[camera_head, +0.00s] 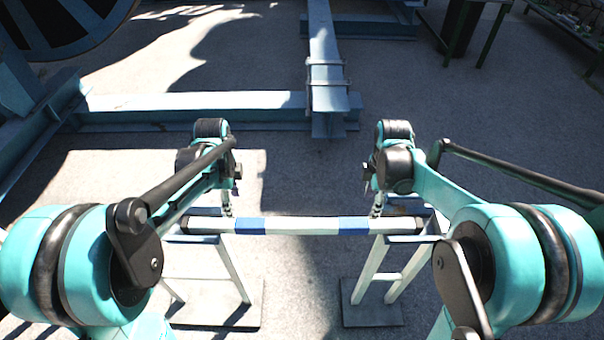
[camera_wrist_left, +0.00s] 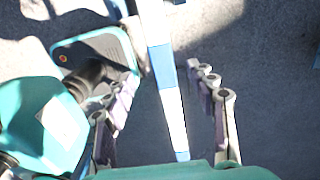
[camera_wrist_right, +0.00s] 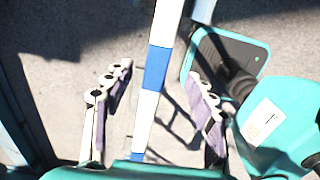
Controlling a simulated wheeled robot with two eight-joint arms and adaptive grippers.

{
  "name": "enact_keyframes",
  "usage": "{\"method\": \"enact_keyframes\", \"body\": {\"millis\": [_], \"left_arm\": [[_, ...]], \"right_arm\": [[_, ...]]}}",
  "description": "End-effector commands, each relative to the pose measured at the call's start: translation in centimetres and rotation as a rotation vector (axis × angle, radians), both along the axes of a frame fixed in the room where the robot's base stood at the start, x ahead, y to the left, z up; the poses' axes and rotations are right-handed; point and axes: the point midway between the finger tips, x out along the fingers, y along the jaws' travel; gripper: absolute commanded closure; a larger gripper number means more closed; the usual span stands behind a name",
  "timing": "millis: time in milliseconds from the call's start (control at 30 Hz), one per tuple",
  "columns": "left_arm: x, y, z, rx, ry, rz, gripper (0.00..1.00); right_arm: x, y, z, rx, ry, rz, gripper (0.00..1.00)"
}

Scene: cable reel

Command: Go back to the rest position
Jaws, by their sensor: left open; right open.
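A bar with white and blue bands (camera_head: 300,225) and dark ends lies level across two pale trestle stands, the left one (camera_head: 235,272) and the right one (camera_head: 369,270). My left gripper (camera_head: 227,204) is open at the far side of the bar's left part. My right gripper (camera_head: 376,205) is open at the bar's right part. In the left wrist view the bar (camera_wrist_left: 167,75) runs between the spread fingers, touching neither. In the right wrist view the bar (camera_wrist_right: 155,70) also runs between spread fingers. I cannot tell whether the fingertips reach down around it.
Blue steel beams lie behind: a low crossbeam (camera_head: 190,108) and a long beam (camera_head: 324,70) running away from me. A large reel (camera_head: 60,25) stands at the back left. A dark green-legged table (camera_head: 462,25) is at the back right. Grey floor between the stands is clear.

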Motion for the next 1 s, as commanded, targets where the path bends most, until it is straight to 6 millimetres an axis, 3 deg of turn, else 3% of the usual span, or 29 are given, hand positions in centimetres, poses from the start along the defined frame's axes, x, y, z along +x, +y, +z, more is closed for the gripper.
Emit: {"method": "enact_keyframes", "body": {"millis": [200, 333, 633, 800, 1000], "left_arm": [[-0.2, 0.0, 0.3, 0.0, -0.006, 0.016, 0.44], [-1.5, -0.2, 1.8, -0.002, -0.053, 0.133, 0.44], [-8.1, -0.9, 6.5, -0.108, -0.288, 0.744, 0.44], [-11.9, -1.3, 7.4, -0.245, -0.4, 1.097, 0.44], [-14.8, -1.5, 7.1, -0.41, -0.47, 1.397, 0.44]], "right_arm": [[-0.2, 0.0, 0.2, 0.0, -0.007, -0.016, 0.44], [-1.5, 0.2, 1.8, 0.002, -0.054, -0.133, 0.44], [-8.1, 0.9, 6.7, 0.108, -0.288, -0.744, 0.44], [-11.9, 1.3, 7.6, 0.245, -0.4, -1.097, 0.44], [-14.7, 1.5, 7.4, 0.41, -0.47, -1.398, 0.44]]}}
